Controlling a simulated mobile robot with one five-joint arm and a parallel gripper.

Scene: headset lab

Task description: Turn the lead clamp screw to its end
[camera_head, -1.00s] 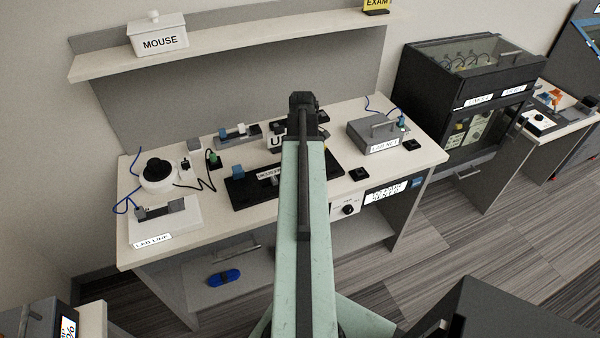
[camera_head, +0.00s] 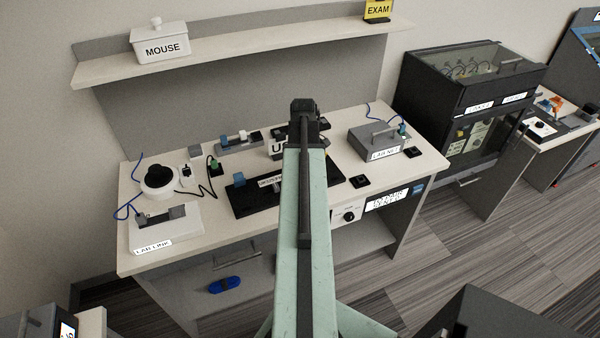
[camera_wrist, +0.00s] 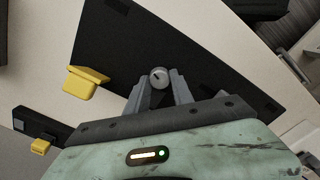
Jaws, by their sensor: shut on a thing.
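In the wrist view a small round grey screw head (camera_wrist: 158,74) with a dark mark on its face sits over a black board (camera_wrist: 215,50). I take it to be the lead clamp screw. My gripper (camera_wrist: 159,86) has its two grey fingers on either side of the screw head, shut on it. How far the screw is turned cannot be told. In the head view my arm hides the gripper and the screw; the black board (camera_head: 248,203) shows on the bench on both sides of the arm.
A yellow block (camera_wrist: 86,83) is close left of the fingers in the wrist view. In the head view the bench (camera_head: 150,263) also holds a LAB NET box (camera_head: 378,142) at right and a LAB LINK stand (camera_head: 185,225) at left. A shelf (camera_head: 240,54) runs above.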

